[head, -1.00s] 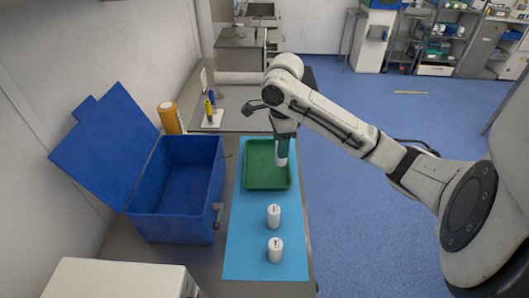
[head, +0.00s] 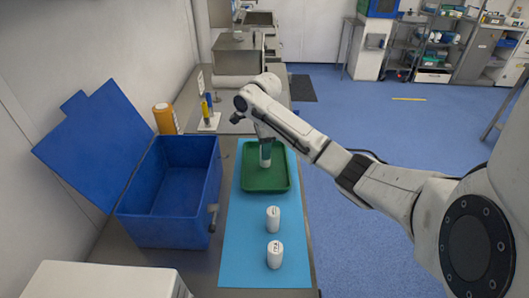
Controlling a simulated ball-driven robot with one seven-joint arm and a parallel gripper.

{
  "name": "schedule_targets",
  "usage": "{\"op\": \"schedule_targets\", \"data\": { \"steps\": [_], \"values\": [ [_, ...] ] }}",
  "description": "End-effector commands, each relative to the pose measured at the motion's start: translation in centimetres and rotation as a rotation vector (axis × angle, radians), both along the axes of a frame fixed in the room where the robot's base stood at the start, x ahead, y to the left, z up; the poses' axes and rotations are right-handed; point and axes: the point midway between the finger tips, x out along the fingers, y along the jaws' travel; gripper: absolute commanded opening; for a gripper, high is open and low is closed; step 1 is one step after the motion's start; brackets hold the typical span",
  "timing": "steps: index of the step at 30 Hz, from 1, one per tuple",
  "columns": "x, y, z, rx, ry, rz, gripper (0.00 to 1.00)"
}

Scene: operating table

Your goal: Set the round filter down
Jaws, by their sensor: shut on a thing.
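My gripper (head: 265,147) points down over the green tray (head: 265,186). It is shut on the round filter (head: 265,160), a small pale upright piece that shows below the fingers. The filter is over the middle of the tray, toward its far half. I cannot tell whether its lower end touches the tray floor. The fingers are small and partly hidden by my wrist.
Two white cylinders (head: 273,219) (head: 274,254) stand on the blue mat (head: 240,270) in front of the tray. An open blue box (head: 165,225) stands to the left. An orange container (head: 165,118) and a small stand (head: 209,122) are behind.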

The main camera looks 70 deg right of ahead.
Motion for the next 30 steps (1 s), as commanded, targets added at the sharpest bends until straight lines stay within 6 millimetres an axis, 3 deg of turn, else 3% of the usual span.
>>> {"op": "schedule_targets", "data": {
  "steps": [6, 17, 18, 25, 30],
  "values": [
    [0.0, 0.0, -1.3, -0.001, 0.0, -0.001, 0.07],
    [0.0, 0.0, -1.7, 0.001, -0.002, -0.001, 0.07],
    [0.0, 0.0, -1.6, 0.0, -0.002, -0.001, 0.41],
    [0.0, 0.0, -1.6, 0.0, -0.001, -0.001, 0.63],
    [0.0, 0.0, -1.6, 0.0, -0.001, -0.001, 0.63]
  ]
}}
